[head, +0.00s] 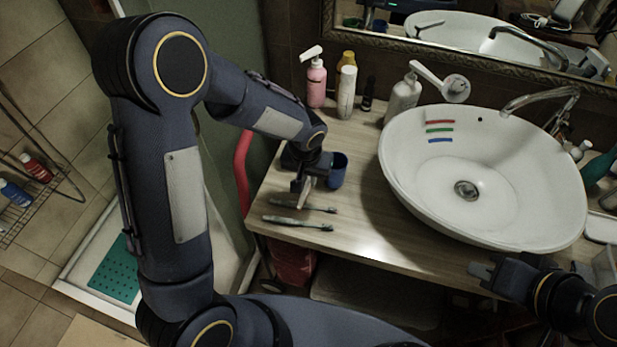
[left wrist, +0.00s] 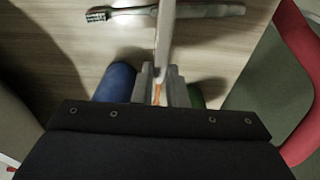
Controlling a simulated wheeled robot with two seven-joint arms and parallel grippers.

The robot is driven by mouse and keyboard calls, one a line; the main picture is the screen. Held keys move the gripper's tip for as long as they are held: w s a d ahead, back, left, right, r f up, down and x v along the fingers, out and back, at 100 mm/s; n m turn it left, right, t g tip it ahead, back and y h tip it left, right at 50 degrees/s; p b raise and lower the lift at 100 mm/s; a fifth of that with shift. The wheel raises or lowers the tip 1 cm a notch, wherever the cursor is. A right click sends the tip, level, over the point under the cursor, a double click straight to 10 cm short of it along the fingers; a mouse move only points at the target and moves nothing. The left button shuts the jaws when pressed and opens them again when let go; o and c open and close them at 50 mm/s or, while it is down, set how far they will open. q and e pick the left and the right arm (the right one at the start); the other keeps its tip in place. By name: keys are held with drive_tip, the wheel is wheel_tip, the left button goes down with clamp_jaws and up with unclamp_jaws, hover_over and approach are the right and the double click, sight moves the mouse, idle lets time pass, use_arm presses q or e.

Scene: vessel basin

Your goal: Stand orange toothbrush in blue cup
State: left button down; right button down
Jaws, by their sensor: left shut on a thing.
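My left gripper (head: 303,186) is low over the left of the counter, just left of the blue cup (head: 337,172). It is shut on a slim pale toothbrush with an orange streak (left wrist: 166,40); the streak shows between the fingertips (left wrist: 158,94) in the left wrist view. The blue cup (left wrist: 113,82) shows there beside the fingers, partly hidden by the gripper body. The toothbrush is outside the cup as far as I can see. My right gripper (head: 486,274) is in front of the basin; its jaw gap is unclear.
Two toothbrushes (head: 303,205) (head: 297,223) lie near the counter's (head: 350,222) front left edge. A green thing (left wrist: 195,94) peeks out by the fingers. The white basin (head: 530,165) fills the right. A pink bottle (head: 316,85) and other bottles stand at the back.

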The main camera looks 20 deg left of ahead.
use_arm(q)
drive_tip(key=shift+f, duration=0.75)
drive_tip(key=shift+f+b, duration=0.45)
drive_tip(key=shift+b, duration=0.15)
drive_tip(key=c, duration=1.5)
unclamp_jaws()
drive_tip(key=shift+o, duration=0.2)
